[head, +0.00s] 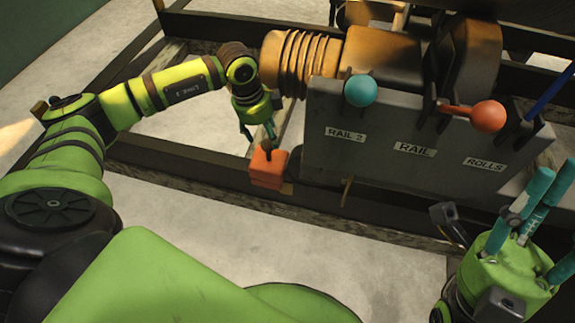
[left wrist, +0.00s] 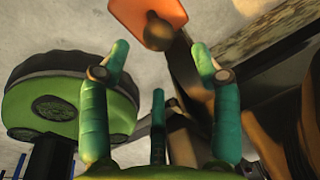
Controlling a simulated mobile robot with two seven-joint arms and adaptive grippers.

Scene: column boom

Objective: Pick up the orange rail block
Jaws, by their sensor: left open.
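The orange rail block (head: 268,170) sits on the dark beam at the left end of the grey control box, with a dark round knob on its top. In the left wrist view the orange block (left wrist: 143,14) shows at the top edge, partly cut off, with its knob beyond the fingertips. My left gripper (head: 258,130) is open and empty, just above the block. Its teal fingers (left wrist: 160,70) are spread apart, with the knob not between them. My right gripper (head: 520,215) is at the lower right, its teal fingers pointing up and apart, away from the block.
The grey control box (head: 385,150) labelled RAIL 2, RAIL and ROLLS stands right of the block. It carries a teal ball lever (head: 361,90) and an orange ball lever (head: 487,116). A ribbed copper-coloured cylinder (head: 300,62) lies behind my left gripper. Pale floor is open in front.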

